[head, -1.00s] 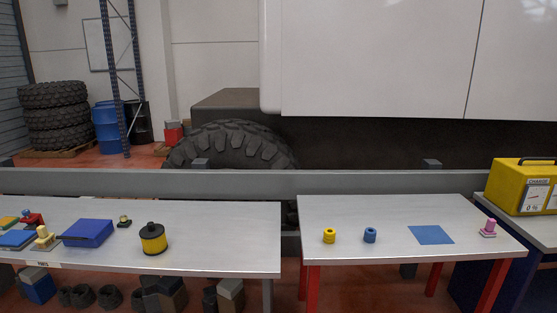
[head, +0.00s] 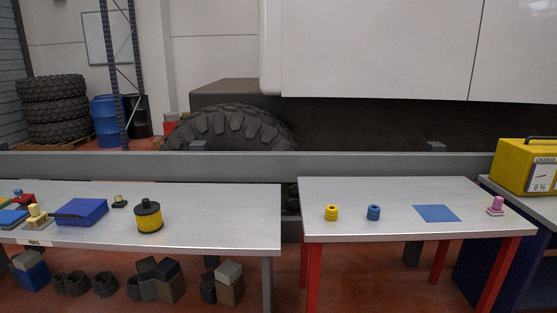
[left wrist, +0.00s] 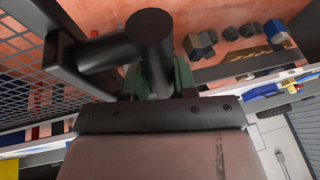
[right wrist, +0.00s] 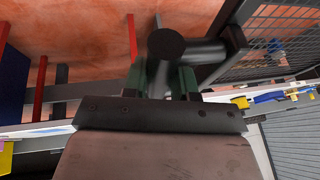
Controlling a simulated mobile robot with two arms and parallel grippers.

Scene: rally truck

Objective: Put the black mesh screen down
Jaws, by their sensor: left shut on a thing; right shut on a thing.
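The black mesh screen (left wrist: 22,75) shows at the left of the left wrist view, with a dark frame and a thick dark round handle bar. It also shows at the upper right of the right wrist view (right wrist: 285,40). My left gripper (left wrist: 158,78) is shut on a handle bar at one side of the screen. My right gripper (right wrist: 166,80) is shut on a bar at the other side. The screen hangs between the two grippers, above the red floor. Neither the screen nor my grippers show in the head view.
A left table (head: 220,230) holds a blue case (head: 82,211) and a yellow-black canister (head: 148,216). A right table (head: 350,190) holds a blue square (head: 437,213) and small parts. A grey rail (head: 240,166) and a truck tyre (head: 230,128) lie behind. Blocks and rings lie under the left table.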

